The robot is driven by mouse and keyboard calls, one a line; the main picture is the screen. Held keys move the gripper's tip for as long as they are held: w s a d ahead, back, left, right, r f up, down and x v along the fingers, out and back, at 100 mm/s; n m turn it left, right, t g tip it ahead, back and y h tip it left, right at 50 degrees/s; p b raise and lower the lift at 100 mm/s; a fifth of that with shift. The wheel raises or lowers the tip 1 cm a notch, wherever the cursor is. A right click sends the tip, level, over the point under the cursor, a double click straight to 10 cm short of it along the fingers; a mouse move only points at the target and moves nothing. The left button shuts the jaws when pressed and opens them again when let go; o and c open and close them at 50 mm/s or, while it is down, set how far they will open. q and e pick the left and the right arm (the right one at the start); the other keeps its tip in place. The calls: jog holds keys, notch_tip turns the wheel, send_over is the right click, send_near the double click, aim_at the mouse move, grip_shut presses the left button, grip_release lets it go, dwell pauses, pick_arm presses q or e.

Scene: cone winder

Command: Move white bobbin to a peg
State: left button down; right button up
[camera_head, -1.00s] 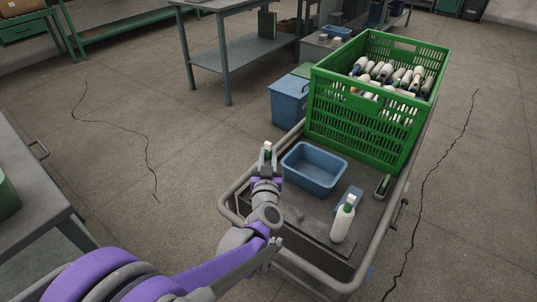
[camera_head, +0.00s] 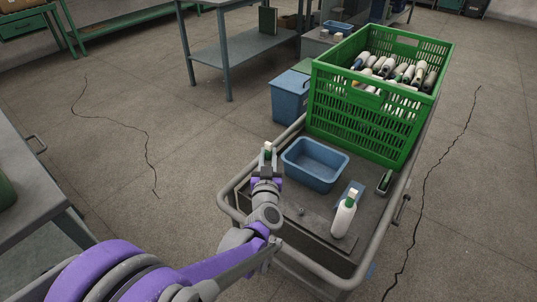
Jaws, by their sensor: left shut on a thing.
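My left gripper (camera_head: 267,164) is over the left rim of the cart, beside the blue tray. It is shut on a small white bobbin (camera_head: 268,145) with a dark green band, which stands up between the fingertips. The lower part of the bobbin is hidden by the fingers. Several more bobbins (camera_head: 395,71), white and dark-tipped, lie in the green crate (camera_head: 357,121) on the cart. No peg can be made out. My right gripper is not in view.
The cart (camera_head: 289,222) has a raised tube rail. On it are an empty blue tray (camera_head: 314,165), a white bottle (camera_head: 343,216) and a small dark green tool (camera_head: 385,182). A blue bin (camera_head: 291,97) stands behind. A grey table (camera_head: 30,185) is at the left; open floor lies between.

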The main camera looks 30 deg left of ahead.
pick_arm(q)
jog(key=shift+f, duration=0.85)
dwell(0.4)
jog(key=c, duration=0.6)
grip_release()
jog(key=p+v, duration=0.1)
jog(key=v, duration=1)
jog(key=shift+p, duration=0.4)
